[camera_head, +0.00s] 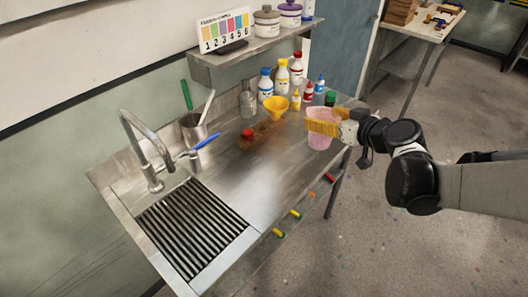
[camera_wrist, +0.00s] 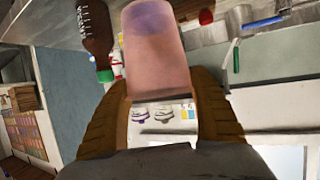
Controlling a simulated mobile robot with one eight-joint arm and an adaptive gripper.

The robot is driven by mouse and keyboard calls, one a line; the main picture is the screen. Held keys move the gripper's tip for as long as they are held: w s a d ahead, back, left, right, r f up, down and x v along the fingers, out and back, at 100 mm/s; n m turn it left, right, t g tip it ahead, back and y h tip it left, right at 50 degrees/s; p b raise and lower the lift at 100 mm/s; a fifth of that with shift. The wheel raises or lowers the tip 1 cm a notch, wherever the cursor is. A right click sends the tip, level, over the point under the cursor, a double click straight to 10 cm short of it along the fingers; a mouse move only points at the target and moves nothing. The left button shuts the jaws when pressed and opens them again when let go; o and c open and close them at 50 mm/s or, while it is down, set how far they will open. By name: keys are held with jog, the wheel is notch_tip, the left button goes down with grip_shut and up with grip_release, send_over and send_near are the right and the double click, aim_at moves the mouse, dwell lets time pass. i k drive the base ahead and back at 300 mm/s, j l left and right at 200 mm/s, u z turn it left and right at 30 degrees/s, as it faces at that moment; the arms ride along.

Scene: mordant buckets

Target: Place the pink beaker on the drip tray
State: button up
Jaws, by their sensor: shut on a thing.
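The pink beaker (camera_head: 320,140) is at the right end of the steel counter in the head view. My gripper (camera_head: 323,122) is shut on it from the right, with its yellow fingers on the beaker's sides. In the wrist view the beaker (camera_wrist: 156,50) sits between the two fingers (camera_wrist: 160,100). I cannot tell whether its base touches the counter. The drip tray, a dark ribbed grate (camera_head: 192,228), lies in the left part of the counter by the tap. Nothing stands on it.
A tap (camera_head: 150,155) rises behind the tray. A metal cup with tools (camera_head: 193,130), a yellow funnel (camera_head: 276,107), a red cap (camera_head: 247,134) and several bottles (camera_head: 282,77) stand along the back. A brown bottle (camera_wrist: 95,35) is close to the beaker. The counter's front middle is clear.

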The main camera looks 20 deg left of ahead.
aim_at(195, 227)
jog(key=k+j+z, duration=0.3)
jog(key=k+j, duration=0.3)
jog(key=j, duration=0.15)
jog(key=k+j+z, duration=0.3)
jog(key=k+j, duration=0.3)
jog(key=k, duration=0.1)
